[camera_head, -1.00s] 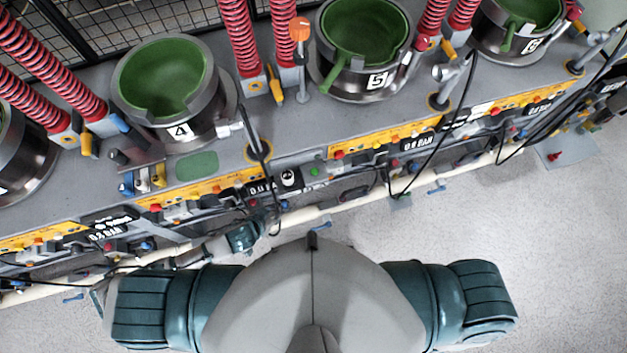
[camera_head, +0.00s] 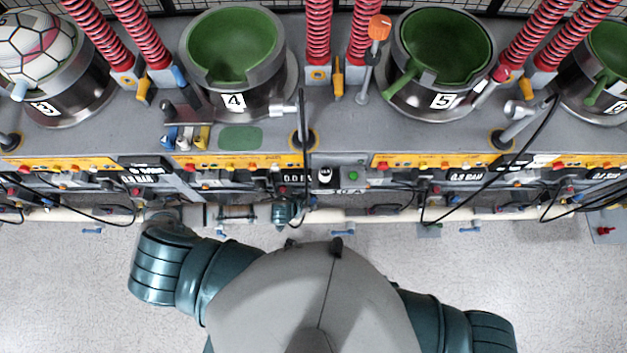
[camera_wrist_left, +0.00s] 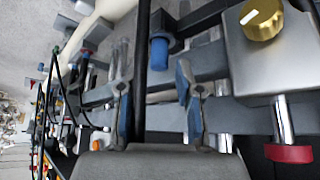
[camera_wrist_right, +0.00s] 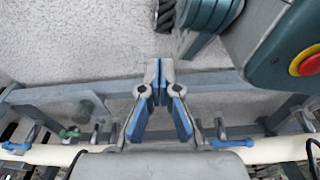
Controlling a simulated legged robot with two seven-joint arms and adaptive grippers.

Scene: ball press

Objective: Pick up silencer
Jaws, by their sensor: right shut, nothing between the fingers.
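I cannot make out with certainty which part is the silencer. My left gripper (camera_wrist_left: 155,95) is open in the left wrist view, its blue-padded fingers apart and pointing at the machine's front. A black cable or rod (camera_wrist_left: 143,45) runs past between the fingers; no grip on it shows. In the head view my left gripper (camera_head: 293,216) is small and partly hidden at the front pipe, below press 4. My right gripper (camera_wrist_right: 158,72) is shut and empty in the right wrist view, over the floor beside the pale pipe; it is hidden in the head view.
Press 4 (camera_head: 283,85) and press 5 (camera_head: 408,100) stand empty. A patterned ball (camera_head: 35,45) sits in the press at far left. A pale pipe (camera_head: 380,215) runs along the front. A gold knob (camera_wrist_left: 262,18) and red button (camera_wrist_left: 288,153) are near my left gripper.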

